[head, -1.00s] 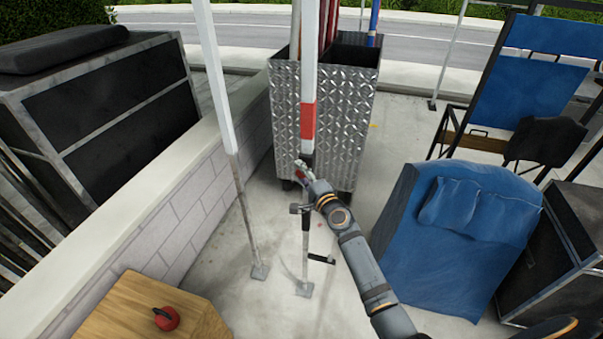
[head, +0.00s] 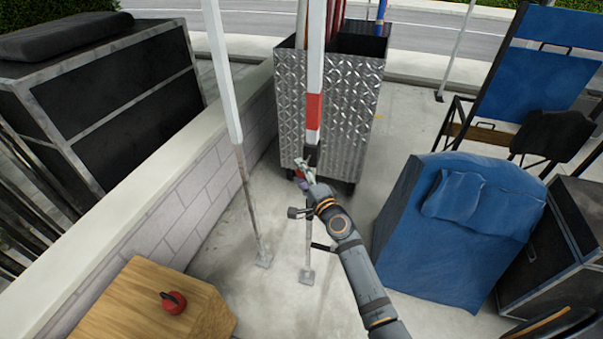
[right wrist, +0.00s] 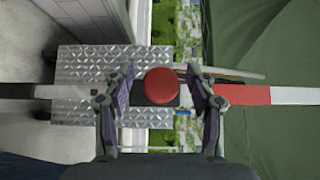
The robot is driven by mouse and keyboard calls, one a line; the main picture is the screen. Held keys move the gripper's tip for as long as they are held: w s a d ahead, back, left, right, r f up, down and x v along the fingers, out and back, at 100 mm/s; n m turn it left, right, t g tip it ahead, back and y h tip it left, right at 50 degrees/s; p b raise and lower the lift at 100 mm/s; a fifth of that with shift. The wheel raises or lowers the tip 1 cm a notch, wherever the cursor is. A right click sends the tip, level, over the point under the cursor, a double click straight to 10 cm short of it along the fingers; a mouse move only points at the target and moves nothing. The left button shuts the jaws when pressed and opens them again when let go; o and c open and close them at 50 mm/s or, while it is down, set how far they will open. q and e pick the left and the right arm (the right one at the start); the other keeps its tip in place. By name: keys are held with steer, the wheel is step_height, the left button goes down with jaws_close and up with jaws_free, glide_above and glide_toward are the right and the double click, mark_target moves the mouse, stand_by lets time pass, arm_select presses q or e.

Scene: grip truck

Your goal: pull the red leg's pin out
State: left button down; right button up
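The red leg (head: 314,110) is a white upright post with a red band, standing in front of the metal cart, with a thin grey lower pole and foot plate. In the right wrist view its red band (right wrist: 238,94) is right of centre. The pin's round red knob (right wrist: 161,86) sits on a dark block on the leg. My right gripper (right wrist: 160,98) is open, one finger on each side of the knob with gaps visible. In the head view, my right gripper (head: 302,174) is just below the red band, hiding the knob. My left gripper is out of view.
A second white leg (head: 224,80) stands to the left, beside a low block wall (head: 205,175). The diamond-plate cart (head: 350,120) is behind. A wooden crate (head: 120,300) with a red round object (head: 173,302) is front left. A blue-covered bulk (head: 450,235) is right.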

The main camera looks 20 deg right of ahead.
steer(key=shift+d, duration=0.1)
steer(key=s+d, duration=0.2)
steer(key=s, duration=0.9)
steer(key=shift+s, duration=0.4)
steer(key=shift+d, duration=0.1)
steer(key=s+d+f+n+g+h, duration=0.1)
steer(key=s+f+n+g, duration=0.1)
steer(key=f, duration=0.8)
steer(key=s+d+f+n+g, duration=0.1)
steer(key=f+n+g, duration=0.1)
steer(key=f, duration=0.8)
steer(key=s+d+f+n+g+h, duration=0.1)
steer(key=s+f+n+g, duration=0.15)
steer(key=s+f, duration=0.5)
steer(key=s+d+f+n+g+h, duration=0.1)
steer(key=s+d+f+n+g, duration=0.2)
steer(key=f, duration=0.8)
steer(key=s+d+f+n+g, duration=0.1)
steer(key=s+f, duration=0.3)
steer(key=s, duration=0.5)
steer(key=s+f+n+g, duration=0.3)
steer(key=s+f, duration=0.2)
steer(key=s, duration=0.4)
steer(key=s+d+f+n+g+h, duration=0.1)
steer(key=s+f, duration=0.4)
steer(key=s, duration=0.5)
steer(key=shift+d+n+g, duration=0.35)
steer(key=shift+n+g, duration=0.5)
steer(key=shift+g, duration=0.1)
